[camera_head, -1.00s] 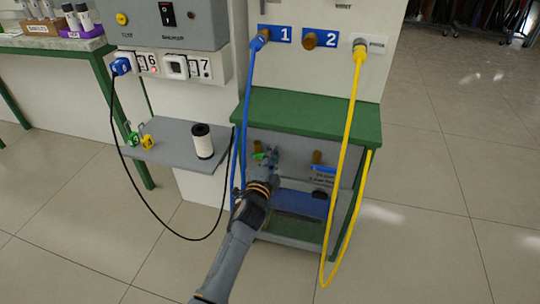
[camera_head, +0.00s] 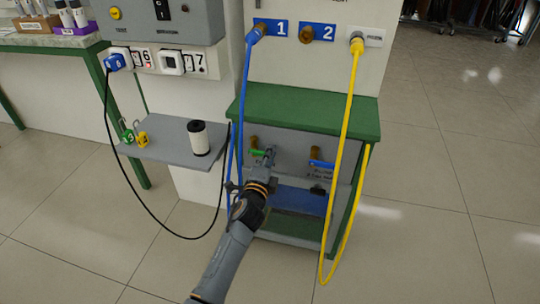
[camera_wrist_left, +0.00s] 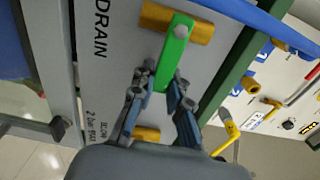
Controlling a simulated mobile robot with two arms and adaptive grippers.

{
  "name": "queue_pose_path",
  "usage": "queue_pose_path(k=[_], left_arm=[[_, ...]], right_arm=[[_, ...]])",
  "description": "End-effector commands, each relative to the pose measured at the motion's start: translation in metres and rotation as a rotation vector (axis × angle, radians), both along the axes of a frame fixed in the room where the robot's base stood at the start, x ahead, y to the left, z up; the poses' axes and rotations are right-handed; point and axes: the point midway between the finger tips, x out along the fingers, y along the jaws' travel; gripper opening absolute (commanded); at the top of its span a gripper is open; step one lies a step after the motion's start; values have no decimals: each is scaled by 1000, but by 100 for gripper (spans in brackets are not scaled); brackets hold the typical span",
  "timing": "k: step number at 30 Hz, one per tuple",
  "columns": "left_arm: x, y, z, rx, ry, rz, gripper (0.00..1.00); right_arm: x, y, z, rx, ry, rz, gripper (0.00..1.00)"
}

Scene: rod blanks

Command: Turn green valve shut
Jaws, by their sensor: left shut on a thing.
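The green valve handle (camera_head: 258,152) sits on a brass fitting on the grey panel under the green-topped bench. In the left wrist view, the green lever (camera_wrist_left: 175,50) is bolted to the brass body (camera_wrist_left: 199,29), and its free end reaches down between my fingers. My left gripper (camera_head: 267,153) is at the handle; in the wrist view its fingers (camera_wrist_left: 164,86) lie on both sides of the lever's free end, shut on it. The fingers hide part of the handle in the head view. My right gripper is not in view.
A blue valve handle (camera_head: 322,164) is right of the green one. A blue hose (camera_head: 246,100) hangs close on the left and a yellow hose (camera_head: 347,120) on the right. The green bench top (camera_head: 310,112) overhangs the panel.

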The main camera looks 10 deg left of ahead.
Motion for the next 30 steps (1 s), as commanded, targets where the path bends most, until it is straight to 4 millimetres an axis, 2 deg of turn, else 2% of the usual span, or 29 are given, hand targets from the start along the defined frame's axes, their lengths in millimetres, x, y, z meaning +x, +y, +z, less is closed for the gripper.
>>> queue_pose_path(k=[2, 3, 6, 15, 19, 23, 30], left_arm=[[0, 0, -2, 3, 3, 0, 0], [0, 0, -2, 3, 3, 0, 20], [0, 0, -2, 2, 3, 0, 40], [-1, 0, -1, 0, 1, 0, 40], [-10, 1, -2, 1, 2, 0, 40], [-31, 1, -3, 2, 4, -1, 40], [-84, 3, -2, 1, 4, 0, 40]], right_arm=[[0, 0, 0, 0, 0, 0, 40], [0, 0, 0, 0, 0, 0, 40], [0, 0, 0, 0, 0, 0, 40], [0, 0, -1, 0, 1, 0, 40], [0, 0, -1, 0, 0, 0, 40], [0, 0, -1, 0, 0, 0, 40], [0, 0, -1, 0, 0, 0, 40]])
